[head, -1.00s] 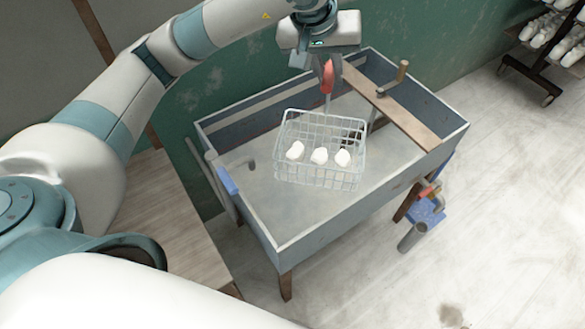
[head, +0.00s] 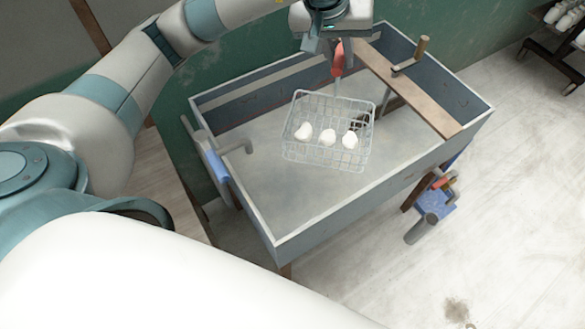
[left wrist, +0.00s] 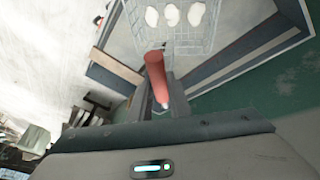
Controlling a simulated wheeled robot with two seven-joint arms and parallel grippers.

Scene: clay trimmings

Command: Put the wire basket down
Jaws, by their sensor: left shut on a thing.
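The wire basket (head: 294,122) is a pale grey wire mesh box with three white lumps (head: 327,137) in it. It hangs from a red grip (head: 339,62) over the inside of a blue-grey trough. My left gripper (head: 336,46) is above its far side, shut on the red grip. In the left wrist view the red grip (left wrist: 156,72) stands between my fingers (left wrist: 163,95), with the basket (left wrist: 183,43) beyond. The basket's underside is hidden, so I cannot tell whether it touches the trough floor. My right gripper is out of view.
The trough (head: 355,207) has raised walls and a bare grey floor around the basket. A wooden plank (head: 418,98) crosses its right end, with a handled tool (head: 411,58) on it. A bent pipe (head: 235,148) reaches over the left wall. A rack (head: 553,52) stands far right.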

